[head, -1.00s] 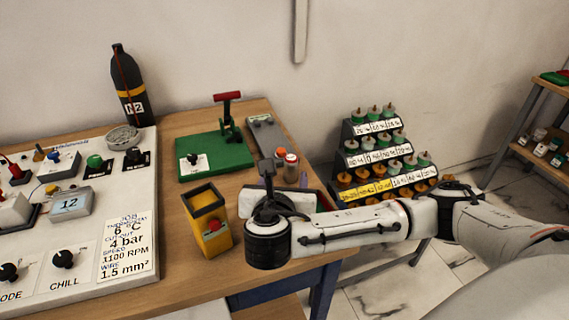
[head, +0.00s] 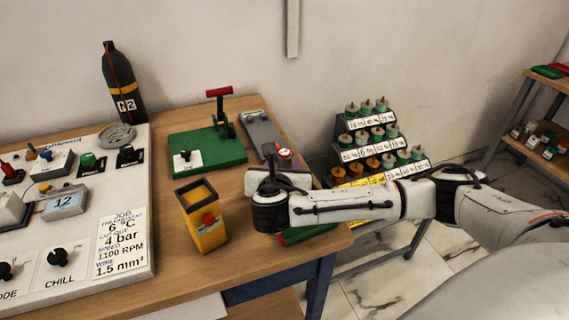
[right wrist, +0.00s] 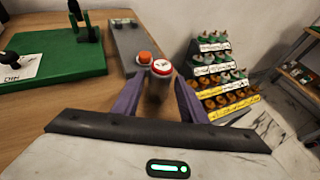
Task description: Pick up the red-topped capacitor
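The red-topped capacitor (right wrist: 161,69) is a small pale cylinder with a red and white top, standing upright on the wooden bench in the right wrist view. In the head view its top (head: 285,154) shows just beyond my right gripper. My right gripper (right wrist: 158,84) is open, its purple fingers on either side of the line to the capacitor. The capacitor is at or just beyond the fingertips, and I cannot tell whether either finger touches it. In the head view the gripper body (head: 279,181) hides the capacitor's lower part. My left gripper is not in view.
An orange-topped part (right wrist: 144,58) stands close beside the capacitor, at the end of a grey plate (right wrist: 126,40). A green board (head: 207,155) with a red-handled press and a yellow bin (head: 203,222) lie left.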

